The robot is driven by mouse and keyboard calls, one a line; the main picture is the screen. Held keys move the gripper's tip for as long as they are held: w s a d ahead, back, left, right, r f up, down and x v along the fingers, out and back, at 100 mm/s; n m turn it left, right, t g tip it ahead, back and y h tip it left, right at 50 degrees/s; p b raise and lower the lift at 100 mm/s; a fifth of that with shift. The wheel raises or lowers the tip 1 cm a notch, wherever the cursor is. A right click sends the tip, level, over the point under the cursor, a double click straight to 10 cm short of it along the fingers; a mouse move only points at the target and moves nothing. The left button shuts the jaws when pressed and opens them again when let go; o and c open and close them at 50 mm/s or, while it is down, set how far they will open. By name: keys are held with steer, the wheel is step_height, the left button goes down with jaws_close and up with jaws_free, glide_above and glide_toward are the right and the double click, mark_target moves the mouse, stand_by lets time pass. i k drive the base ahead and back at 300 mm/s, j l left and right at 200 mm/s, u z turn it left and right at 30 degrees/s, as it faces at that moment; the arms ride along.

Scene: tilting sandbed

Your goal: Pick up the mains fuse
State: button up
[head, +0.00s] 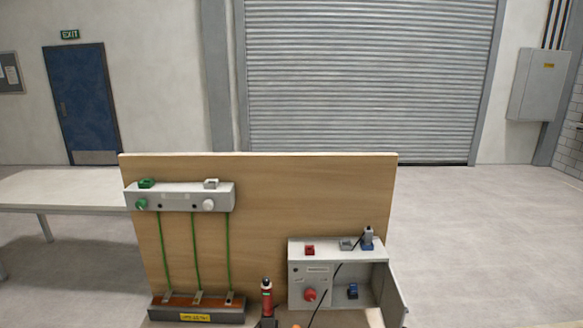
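No part is clearly readable as the mains fuse. Candidates sit at the grey electrical box (340,250) at the board's lower right. On its top are a small red block (310,250), a grey block (346,244) and an upright grey-and-blue piece (367,239). A blue piece (352,291) sits inside the box's open compartment, and a red knob (310,295) is on its front.
The box's door (396,300) hangs open at right. A black cable crosses its front. A red-and-black upright tool (267,297) stands nearer. A wooden board (270,200) rises behind, with a grey rail unit (185,196) and green wires at left. A table (60,188) stands left.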

mark_target(352, 288)
steer(key=k+j, duration=0.2)
steer(key=k, duration=0.2)
steer(key=k+j+u, duration=0.1)
steer(key=k, duration=0.3)
steer(key=k+j+u, duration=0.1)
steer(key=k+j, duration=0.15)
steer(key=k+l+u, duration=0.1)
steer(key=k+l, duration=0.35)
steer(key=l, duration=0.2)
steer(key=k+l+u, duration=0.15)
steer(key=k+l, duration=0.35)
steer(key=l, duration=0.15)
steer(key=k+l, duration=0.1)
steer(key=l, duration=0.3)
steer(key=k+l, duration=0.15)
steer(key=l, duration=0.2)
steer(key=k+l, duration=0.1)
steer(key=l, duration=0.3)
steer(key=i+j+z, duration=0.1)
steer(key=i+j, duration=0.3)
steer(key=i+j+z, duration=0.15)
steer(key=i+j, duration=0.2)
steer(key=j, duration=0.15)
steer(key=i+j+z, duration=0.1)
steer(key=i+j, duration=0.3)
steer(key=i+j+z, duration=0.1)
steer(key=i+j, duration=0.2)
steer(key=j, duration=0.35)
